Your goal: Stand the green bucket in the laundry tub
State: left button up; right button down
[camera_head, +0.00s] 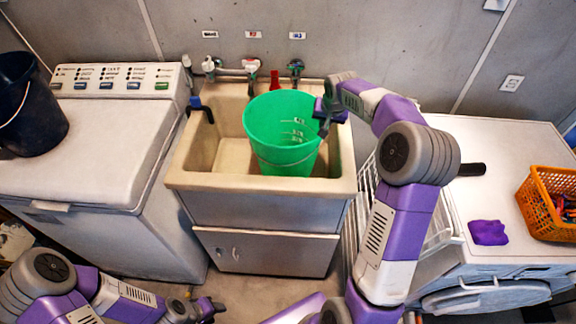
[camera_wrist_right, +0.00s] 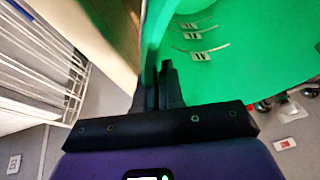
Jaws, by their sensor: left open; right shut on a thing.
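The green bucket (camera_head: 280,130) is upright over the basin of the beige laundry tub (camera_head: 255,184) in the head view. Its lower part is within the tub's outline; I cannot tell whether its base touches the tub floor. My right gripper (camera_head: 326,112) is shut on the bucket's right rim. In the right wrist view, the fingers (camera_wrist_right: 158,88) pinch the edge of the green wall (camera_wrist_right: 245,60), which has printed volume marks. My left gripper (camera_head: 208,307) is open and empty, low in front of the tub cabinet.
A washing machine (camera_head: 85,170) carrying a dark bucket (camera_head: 30,105) stands left. At right, a white top holds a purple cloth (camera_head: 488,232) and an orange basket (camera_head: 545,205); a white rack (camera_head: 440,235) stands beside the tub.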

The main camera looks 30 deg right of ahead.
notch_tip(320, 180, down, 9)
jog(key=b, duration=0.2)
dwell(0.3)
jog(key=shift+f+b, duration=0.25)
jog(key=shift+b, duration=0.1)
jog(key=c, duration=1.3)
grip_release()
jog(key=shift+o, duration=0.2)
jog(key=shift+r, duration=0.2)
jog(key=p+v, duration=0.3)
jog(key=v, duration=0.9)
